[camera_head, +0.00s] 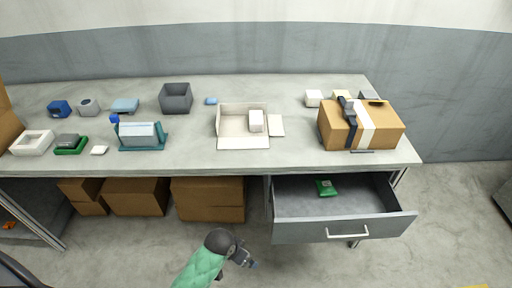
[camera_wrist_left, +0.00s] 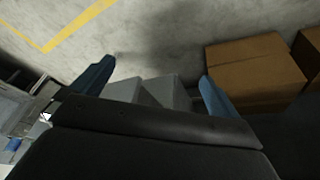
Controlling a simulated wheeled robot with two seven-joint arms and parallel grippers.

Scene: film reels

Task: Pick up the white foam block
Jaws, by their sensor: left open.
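A white block (camera_head: 256,121) stands upright inside an open cream carton (camera_head: 230,123) in the middle of the table. Other small white blocks (camera_head: 313,98) sit at the back right, next to the brown package. I cannot tell by look which of these is foam. My left gripper (camera_head: 245,256) is below and in front of the table, over the floor, apart from all the blocks. In the left wrist view its blue fingers (camera_wrist_left: 155,88) are spread, with nothing seen held between them. My right gripper is not in view.
An open grey drawer (camera_head: 300,199) holding a green packet (camera_head: 326,188) juts out at the right. Brown boxes (camera_head: 207,200) stand under the table (camera_head: 190,161). A strapped brown package (camera_head: 385,128) sits at the right. The tabletop around the carton is mostly clear.

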